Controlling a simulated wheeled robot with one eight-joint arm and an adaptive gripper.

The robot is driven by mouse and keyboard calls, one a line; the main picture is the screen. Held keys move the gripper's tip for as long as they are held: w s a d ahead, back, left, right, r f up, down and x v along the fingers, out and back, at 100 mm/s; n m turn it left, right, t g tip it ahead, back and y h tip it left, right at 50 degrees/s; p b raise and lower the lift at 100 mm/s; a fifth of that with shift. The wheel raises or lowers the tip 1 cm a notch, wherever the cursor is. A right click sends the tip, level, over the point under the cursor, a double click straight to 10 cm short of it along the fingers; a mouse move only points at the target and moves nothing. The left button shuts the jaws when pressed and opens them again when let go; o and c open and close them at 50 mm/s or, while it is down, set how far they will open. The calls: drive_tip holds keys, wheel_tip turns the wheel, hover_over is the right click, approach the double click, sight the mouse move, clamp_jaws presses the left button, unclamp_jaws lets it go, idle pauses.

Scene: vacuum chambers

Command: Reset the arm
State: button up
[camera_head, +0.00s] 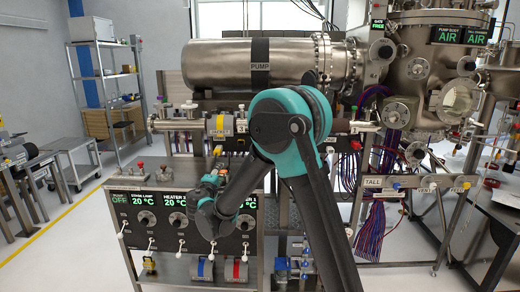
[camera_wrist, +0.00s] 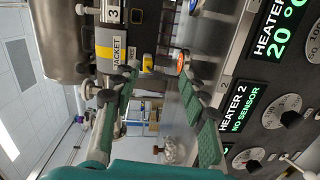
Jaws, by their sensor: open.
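My arm, teal and dark grey, rises from the bottom of the head view and bends over at a large teal joint. Its far end hangs to the left, in front of the heater panel (camera_head: 190,225). My gripper (camera_wrist: 164,90) shows in the wrist view with its two green-padded fingers spread apart and nothing between them. In the head view my gripper (camera_head: 215,178) is small and partly hidden by my own wrist. The heater panel also shows on the right of the wrist view (camera_wrist: 235,75), which is turned sideways.
A steel pump cylinder (camera_head: 225,65) lies behind the arm. A valve rail with a yellow-labelled jacket part (camera_head: 222,125) runs below it. A large steel chamber (camera_head: 425,70) stands at right, a wire shelf (camera_head: 105,80) and a cart (camera_head: 75,160) at left. Open floor shows at left.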

drive_tip(key=s+d+f+m+g+h, duration=0.1)
drive_tip(key=s+d+f+m+g, duration=0.15)
drive_tip(key=d, duration=0.75)
drive_tip(key=s+d+f+m+g+h, duration=0.1)
drive_tip(key=s+d+f+m+g, duration=0.2)
drive_tip(key=d, duration=0.6)
drive_tip(key=s+d+f+m+g+h, duration=0.1)
drive_tip(key=s+d+m+g, duration=0.2)
drive_tip(key=d, duration=0.7)
drive_tip(key=s+d+f+m+g+y, duration=0.2)
drive_tip(key=s+f, duration=0.3)
drive_tip(key=s, duration=0.7)
drive_tip(key=s+d+f+m+g+y, duration=0.2)
drive_tip(key=s+d+f+m, duration=0.2)
drive_tip(key=s, duration=0.9)
drive_tip(key=shift+s+d+f+m+y, duration=0.2)
drive_tip(key=shift+f+m+y, duration=0.2)
drive_tip(key=shift+f+m, duration=0.35)
